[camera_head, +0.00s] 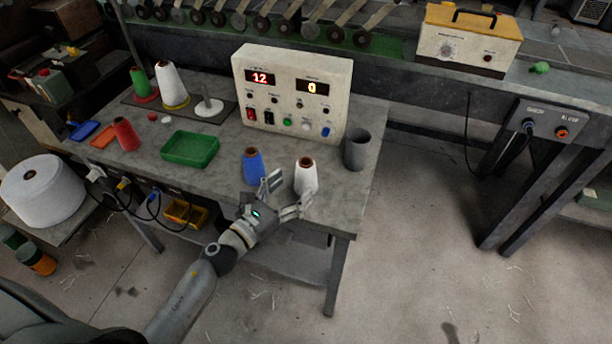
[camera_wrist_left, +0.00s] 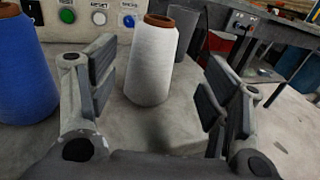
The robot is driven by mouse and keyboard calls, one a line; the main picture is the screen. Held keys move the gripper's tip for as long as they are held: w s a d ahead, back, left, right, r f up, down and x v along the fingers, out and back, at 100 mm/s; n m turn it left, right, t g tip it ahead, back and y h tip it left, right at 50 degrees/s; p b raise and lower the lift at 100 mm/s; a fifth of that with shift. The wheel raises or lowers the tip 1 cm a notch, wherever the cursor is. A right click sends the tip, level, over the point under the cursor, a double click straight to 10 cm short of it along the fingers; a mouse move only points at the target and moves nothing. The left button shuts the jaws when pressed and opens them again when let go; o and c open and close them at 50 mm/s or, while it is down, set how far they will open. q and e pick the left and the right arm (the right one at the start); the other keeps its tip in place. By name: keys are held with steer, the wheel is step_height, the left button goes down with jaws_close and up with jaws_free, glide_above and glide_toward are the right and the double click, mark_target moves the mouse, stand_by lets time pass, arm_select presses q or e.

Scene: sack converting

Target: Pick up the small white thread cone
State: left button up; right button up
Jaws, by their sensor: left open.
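The small white thread cone (camera_head: 306,176) stands upright near the front right of the grey table. It also stands in the middle of the left wrist view (camera_wrist_left: 152,62), with a brown top. My left gripper (camera_head: 283,196) is open in front of it. In the left wrist view the gripper's fingers (camera_wrist_left: 157,92) are spread to either side of the cone, which sits a little beyond the tips; I see no contact. My right gripper is in neither view.
A blue thread cone (camera_head: 253,166) stands close left of the white one, and a grey cup (camera_head: 357,149) to its right. A control box (camera_head: 293,92) stands behind. A green tray (camera_head: 190,149) and a larger white cone (camera_head: 172,84) are further left.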

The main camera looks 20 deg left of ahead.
mark_target(300, 175)
arm_select(q)
steer(key=shift+x, duration=1.05)
steer(key=shift+w+r+p, duration=0.25)
steer(key=shift+w+p, duration=0.05)
steer(key=shift+p, duration=0.1)
steer(key=x, duration=0.1)
steer(key=p+x, duration=0.1)
steer(key=x, duration=0.1)
steer(key=shift+w+a+r, duration=0.15)
steer(key=shift+w+r, duration=0.05)
steer(key=shift+w, duration=0.05)
steer(key=shift+w+f, duration=0.1)
steer(key=shift+w, duration=0.35)
steer(key=shift+c, duration=0.4)
steer(key=c, duration=1.2)
